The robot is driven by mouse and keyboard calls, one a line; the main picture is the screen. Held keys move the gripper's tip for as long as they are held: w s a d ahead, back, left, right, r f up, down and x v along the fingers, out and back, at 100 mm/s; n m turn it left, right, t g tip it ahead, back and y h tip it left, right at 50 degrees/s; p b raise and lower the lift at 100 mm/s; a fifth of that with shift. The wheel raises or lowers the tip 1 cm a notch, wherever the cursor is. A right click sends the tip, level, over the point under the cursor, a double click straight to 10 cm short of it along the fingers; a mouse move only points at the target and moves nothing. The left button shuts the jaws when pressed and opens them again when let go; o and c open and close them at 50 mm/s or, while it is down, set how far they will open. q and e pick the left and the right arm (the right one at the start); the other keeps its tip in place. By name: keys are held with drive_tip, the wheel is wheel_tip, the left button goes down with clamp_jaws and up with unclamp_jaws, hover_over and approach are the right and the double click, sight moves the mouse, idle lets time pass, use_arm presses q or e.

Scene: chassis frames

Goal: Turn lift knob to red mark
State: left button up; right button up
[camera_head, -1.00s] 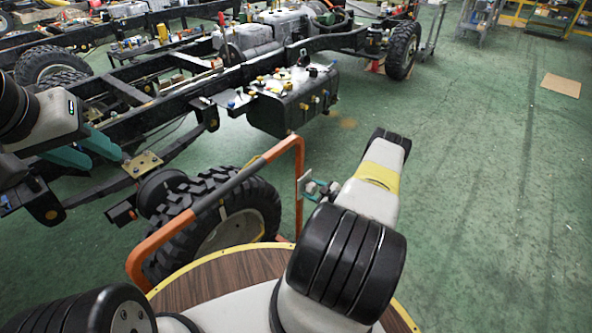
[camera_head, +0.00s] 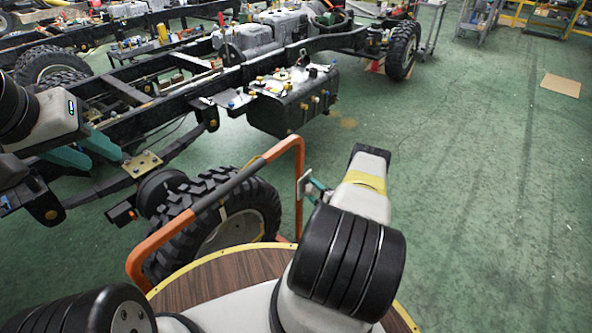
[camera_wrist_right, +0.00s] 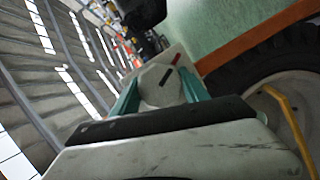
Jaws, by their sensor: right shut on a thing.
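The lift knob (camera_wrist_right: 158,88) is a round grey knob on a pale plate in the right wrist view, with a dark pointer line on its face. A red mark (camera_wrist_right: 177,59) sits on the plate just beyond the knob, and the pointer line points roughly toward it. The plate (camera_head: 304,186) shows edge-on at the orange rail in the head view. My right gripper (camera_wrist_right: 158,92) has its teal fingers on either side of the knob and is shut on it. My left gripper (camera_head: 104,164), far from the knob at the left, has its teal fingers apart and looks empty.
An orange rail (camera_head: 299,200) rises around the wooden round platform (camera_head: 215,280). A large tyre (camera_head: 190,215) and the black truck chassis (camera_head: 170,97) stand beyond it. A black tank (camera_head: 290,108) hangs on the chassis. Green floor (camera_head: 480,180) is clear at the right.

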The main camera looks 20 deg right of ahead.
drive_tip(key=shift+n, duration=0.3)
idle(0.4)
drive_tip(key=o, duration=1.4)
drive_tip(key=shift+s, duration=0.15)
drive_tip(key=s, duration=0.5)
drive_tip(key=s+d, duration=0.1)
drive_tip(key=s, duration=0.1)
drive_tip(key=shift+s+r, duration=0.2)
drive_tip(key=shift+r, duration=0.15)
